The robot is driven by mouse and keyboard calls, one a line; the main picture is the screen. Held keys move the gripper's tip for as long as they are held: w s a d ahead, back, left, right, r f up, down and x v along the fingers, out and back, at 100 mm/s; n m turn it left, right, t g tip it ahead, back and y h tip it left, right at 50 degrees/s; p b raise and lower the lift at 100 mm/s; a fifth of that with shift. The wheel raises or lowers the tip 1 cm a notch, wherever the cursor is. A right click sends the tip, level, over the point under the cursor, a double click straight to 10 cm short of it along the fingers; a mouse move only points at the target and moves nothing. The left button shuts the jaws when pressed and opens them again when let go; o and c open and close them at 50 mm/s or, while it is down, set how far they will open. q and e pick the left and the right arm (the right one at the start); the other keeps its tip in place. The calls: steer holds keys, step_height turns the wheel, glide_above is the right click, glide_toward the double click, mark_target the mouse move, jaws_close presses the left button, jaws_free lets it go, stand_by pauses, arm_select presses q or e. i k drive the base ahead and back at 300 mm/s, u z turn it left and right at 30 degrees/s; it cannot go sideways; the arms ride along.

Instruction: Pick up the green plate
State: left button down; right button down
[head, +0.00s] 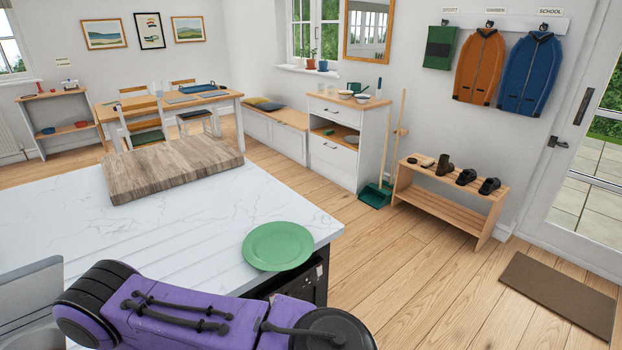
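The green plate (278,246) lies flat on the white marble-look counter (200,250), close to its right front corner. Its whole upper face shows and it is empty. A purple arm link of mine crosses the bottom of the head view, just in front of the plate. I cannot tell whether the arm is touching the counter. Neither of my grippers shows in this view.
A thick wooden board (172,167) lies at the counter's back edge. The counter between board and plate is clear. Beyond stand a white cabinet (345,145), a shoe rack (450,195), a broom (394,140) and a doormat (558,292). Open wooden floor lies right of the counter.

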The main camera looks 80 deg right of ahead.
mark_target(278, 246)
steer(key=z, duration=2)
